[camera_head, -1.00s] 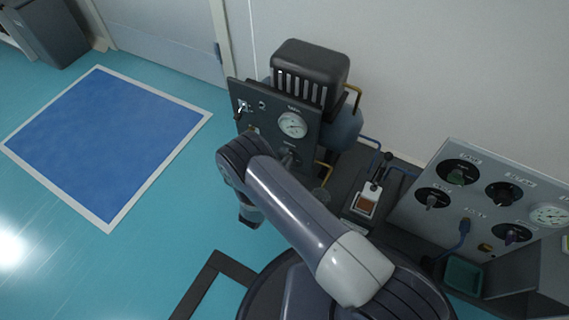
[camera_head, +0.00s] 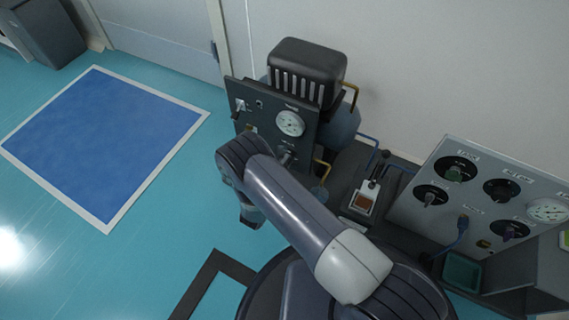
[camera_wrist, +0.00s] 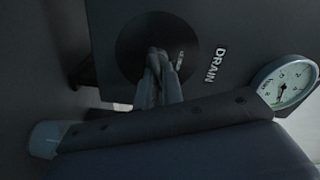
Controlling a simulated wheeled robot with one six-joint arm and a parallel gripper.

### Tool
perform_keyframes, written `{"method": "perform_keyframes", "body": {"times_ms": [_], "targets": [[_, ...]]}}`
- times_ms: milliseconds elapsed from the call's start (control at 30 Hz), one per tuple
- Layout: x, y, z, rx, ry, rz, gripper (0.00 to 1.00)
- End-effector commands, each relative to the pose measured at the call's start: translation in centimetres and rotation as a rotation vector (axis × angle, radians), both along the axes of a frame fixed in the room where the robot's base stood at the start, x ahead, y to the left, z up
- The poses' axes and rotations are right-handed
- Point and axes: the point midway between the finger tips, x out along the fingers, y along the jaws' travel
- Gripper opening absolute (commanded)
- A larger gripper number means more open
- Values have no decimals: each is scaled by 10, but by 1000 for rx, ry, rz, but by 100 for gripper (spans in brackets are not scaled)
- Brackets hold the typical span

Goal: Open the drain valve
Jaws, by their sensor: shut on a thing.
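The drain valve (camera_wrist: 180,55) shows in the wrist view as a dark round plate on a dark panel, with the label DRAIN beside it. My gripper (camera_wrist: 160,68) is at the front of this plate, its two fingers close together. It is shut on the valve handle, which is mostly hidden between the fingers, so the handle's angle is hard to tell. In the head view my arm crosses the lower part of the compressor's panel (camera_head: 270,112) and hides the drain valve and my fingertips.
The panel carries a round gauge (camera_head: 290,123) and a small switch (camera_head: 240,106). A black ribbed motor cover (camera_head: 306,70) stands above it. At the right stands a grey panel (camera_head: 470,210) with several knobs. A blue floor mat (camera_head: 100,140) lies at the left, with clear floor around it.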

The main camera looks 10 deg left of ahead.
Motion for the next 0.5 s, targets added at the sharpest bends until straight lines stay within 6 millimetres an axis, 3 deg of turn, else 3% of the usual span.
{"method": "perform_keyframes", "body": {"times_ms": [500], "targets": [[-1,-1,-5,343,-118,1,0]]}}
